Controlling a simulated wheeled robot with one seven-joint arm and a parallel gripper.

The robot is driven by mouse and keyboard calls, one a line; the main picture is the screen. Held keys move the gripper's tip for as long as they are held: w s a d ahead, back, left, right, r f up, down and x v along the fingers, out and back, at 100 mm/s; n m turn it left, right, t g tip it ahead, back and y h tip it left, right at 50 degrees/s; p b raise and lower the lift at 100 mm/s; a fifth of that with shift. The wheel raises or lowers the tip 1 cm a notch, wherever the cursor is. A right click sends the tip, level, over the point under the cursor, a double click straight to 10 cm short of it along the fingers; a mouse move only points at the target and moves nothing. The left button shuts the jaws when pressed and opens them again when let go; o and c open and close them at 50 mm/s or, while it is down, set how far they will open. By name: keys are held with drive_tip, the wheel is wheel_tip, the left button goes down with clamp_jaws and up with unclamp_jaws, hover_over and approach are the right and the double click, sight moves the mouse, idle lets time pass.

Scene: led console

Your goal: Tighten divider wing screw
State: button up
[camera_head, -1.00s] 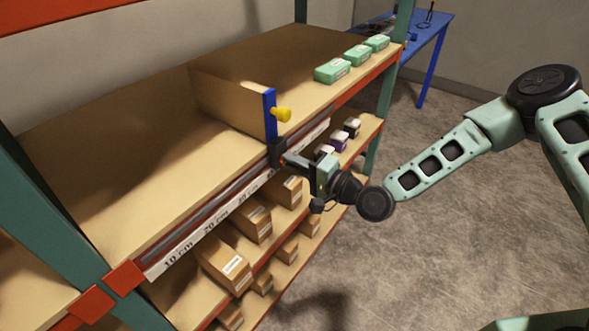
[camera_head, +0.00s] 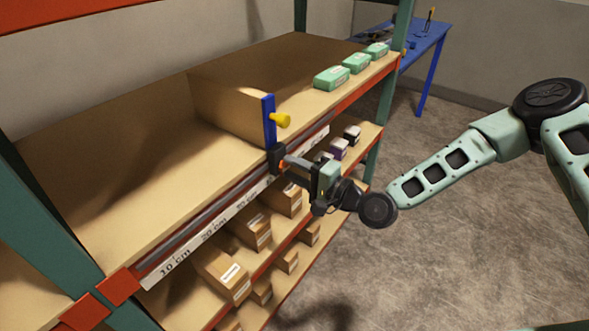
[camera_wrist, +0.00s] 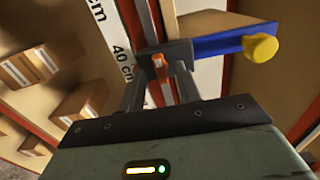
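The divider is a brown panel (camera_head: 230,104) standing upright on the upper shelf, with a blue front post (camera_head: 268,120) and a yellow knob (camera_head: 281,121). A dark clamp block (camera_head: 276,155) at the post's foot sits on the front rail. The small orange wing screw (camera_head: 283,166) is on the block's front; it also shows in the wrist view (camera_wrist: 158,67). My gripper (camera_head: 289,169) is at the block. In the wrist view its two grey fingers (camera_wrist: 159,82) stand apart either side of the orange screw, with visible gaps. Whether the fingertips touch the block is unclear.
A metal rail (camera_head: 200,215) and a scale strip (camera_head: 205,240) with cm marks run along the upper shelf's front edge. Green boxes (camera_head: 332,77) stand at the upper right. A blue table (camera_head: 432,45) is behind.

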idle(0.3)
drive_tip(key=b+v, duration=0.3)
drive_tip(key=v, duration=1.4)
drive_tip(key=shift+s+d, duration=0.15)
drive_tip(key=s+a+f+n+g+h, duration=0.2)
drive_tip(key=s+f+n+g+h, duration=0.45)
drive_tip(key=n+g, duration=0.3)
drive_tip(key=s+r+n+g+h, duration=0.1)
drive_tip(key=s+r+n+h, duration=0.5)
drive_tip(key=s+r, duration=0.7)
wheel_tip(320, 180, up, 3)
drive_tip(key=shift+d+f+h, duration=0.1)
drive_tip(key=shift+d+h, duration=0.35)
drive_tip(key=shift+h, duration=0.1)
